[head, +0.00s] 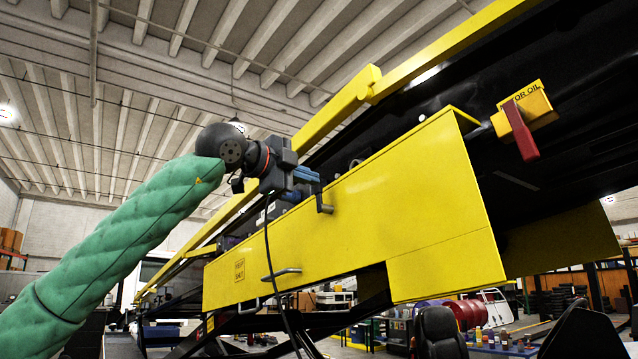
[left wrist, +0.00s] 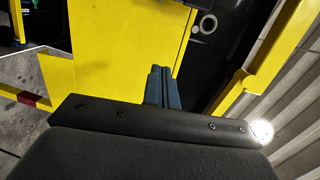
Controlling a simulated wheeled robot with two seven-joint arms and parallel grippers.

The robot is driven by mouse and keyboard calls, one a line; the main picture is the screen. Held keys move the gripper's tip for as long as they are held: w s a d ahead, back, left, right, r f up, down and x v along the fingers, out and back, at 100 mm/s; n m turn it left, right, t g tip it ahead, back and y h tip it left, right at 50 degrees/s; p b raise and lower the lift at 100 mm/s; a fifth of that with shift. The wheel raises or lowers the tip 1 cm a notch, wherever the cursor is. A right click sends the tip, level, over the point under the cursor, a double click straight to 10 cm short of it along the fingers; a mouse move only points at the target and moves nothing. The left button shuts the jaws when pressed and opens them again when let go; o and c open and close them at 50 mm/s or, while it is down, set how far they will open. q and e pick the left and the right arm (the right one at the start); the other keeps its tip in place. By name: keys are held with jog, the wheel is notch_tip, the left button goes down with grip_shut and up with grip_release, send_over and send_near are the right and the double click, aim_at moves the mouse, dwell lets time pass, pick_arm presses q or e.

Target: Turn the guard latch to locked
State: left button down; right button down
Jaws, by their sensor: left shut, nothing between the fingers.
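The yellow guard panel (head: 370,210) runs along the side of the belt loader, with a grey pull handle (head: 282,274) low on its face. A small grey metal piece (head: 325,198), which looks like the guard latch, stands at the panel's upper edge. I cannot tell its locked or unlocked position. My left gripper (head: 309,176) is shut and empty, its blue fingertips close to that piece. I cannot tell whether they touch. In the left wrist view the closed fingers (left wrist: 160,87) point at the yellow panel (left wrist: 125,40); the latch does not show there. My right gripper is not in view.
A yellow box marked motor oil (head: 535,108) with a red lever (head: 521,132) is on the dark loader side at right. A yellow rail (head: 340,105) slopes above the panel. A black cable hangs below my left wrist. Open air lies left of the loader.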

pick_arm(q)
jog(key=shift+n+t+y, duration=0.6)
jog(key=shift+t+y, duration=0.1)
jog(key=r, duration=0.1)
jog(key=a+r, duration=0.2)
jog(key=shift+s+a+r, duration=0.15)
jog(key=shift+s+r, duration=0.05)
jog(key=shift+s, duration=0.1)
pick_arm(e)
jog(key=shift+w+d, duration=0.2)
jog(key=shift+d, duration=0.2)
